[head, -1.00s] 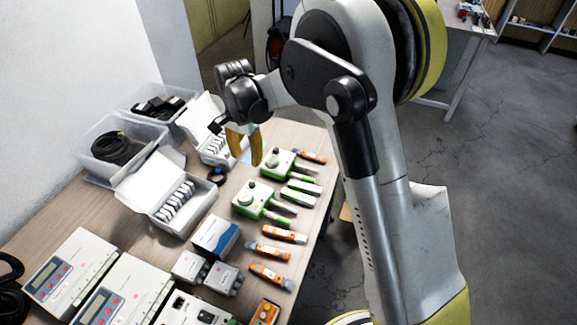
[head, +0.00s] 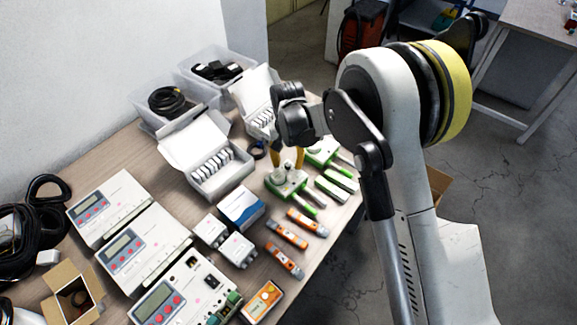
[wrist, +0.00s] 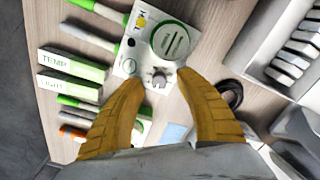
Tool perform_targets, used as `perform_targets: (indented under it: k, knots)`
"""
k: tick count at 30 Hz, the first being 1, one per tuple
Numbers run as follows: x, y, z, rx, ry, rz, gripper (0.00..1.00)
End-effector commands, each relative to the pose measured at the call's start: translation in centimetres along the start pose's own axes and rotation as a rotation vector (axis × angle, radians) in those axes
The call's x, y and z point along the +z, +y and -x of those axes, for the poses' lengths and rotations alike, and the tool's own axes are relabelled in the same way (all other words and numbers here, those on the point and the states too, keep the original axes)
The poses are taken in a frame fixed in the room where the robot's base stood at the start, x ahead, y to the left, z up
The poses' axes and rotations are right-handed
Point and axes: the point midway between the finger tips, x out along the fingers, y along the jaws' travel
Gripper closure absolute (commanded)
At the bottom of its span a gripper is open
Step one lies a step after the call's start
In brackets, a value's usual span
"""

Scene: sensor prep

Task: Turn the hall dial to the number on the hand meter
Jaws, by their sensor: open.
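A white box with green trim (head: 284,183), likely the hall sensor unit, lies on the table.
A similar green-and-white box (head: 322,150) stands close behind. Green-and-white blocks (wrist: 70,74) and orange pens (head: 287,233) lie nearby. An open white case (head: 205,150) stands left. White instruments (head: 140,245) fill the front left. The table's right edge is close.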

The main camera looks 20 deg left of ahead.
Motion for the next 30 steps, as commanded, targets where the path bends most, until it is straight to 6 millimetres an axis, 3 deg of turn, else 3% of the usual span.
perform_targets:
  k: [11, 12, 16, 23, 30]
  knots:
    - [-0.01, 0.03, -0.84, 0.000, 0.000, -0.001, 0.59]
    - [-0.01, 0.03, -0.84, 0.000, 0.000, -0.001, 0.63]
    - [-0.01, 0.03, -0.83, 0.000, 0.000, -0.001, 1.00]
    - [-0.01, 0.03, -0.83, 0.000, 0.000, -0.007, 1.00]
    - [-0.02, 0.03, -0.89, 0.000, 0.000, -0.173, 1.00]
